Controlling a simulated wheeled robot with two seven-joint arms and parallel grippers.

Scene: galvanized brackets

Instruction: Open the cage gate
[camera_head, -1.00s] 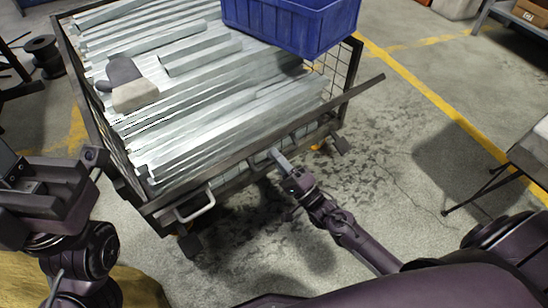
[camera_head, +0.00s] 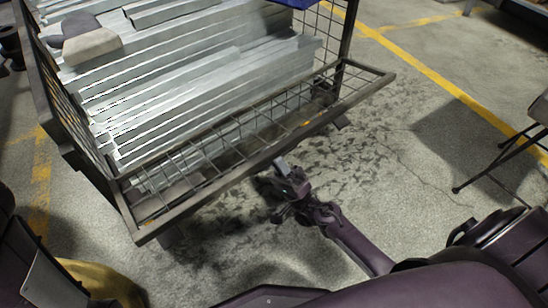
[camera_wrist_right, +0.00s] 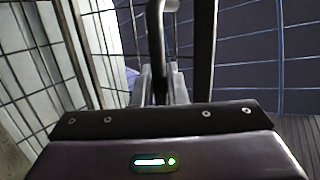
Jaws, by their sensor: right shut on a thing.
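The cage gate (camera_head: 232,138) is a dark-framed wire mesh panel on the near side of the cage. It is tilted outward from the cage toward me, with its mesh face in sight. My right gripper (camera_head: 281,168) is at the gate's outer rail, near its middle.
A blue bin (camera_head: 290,3) is cut off at the top edge. A table leg (camera_head: 490,172) stands at the right.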

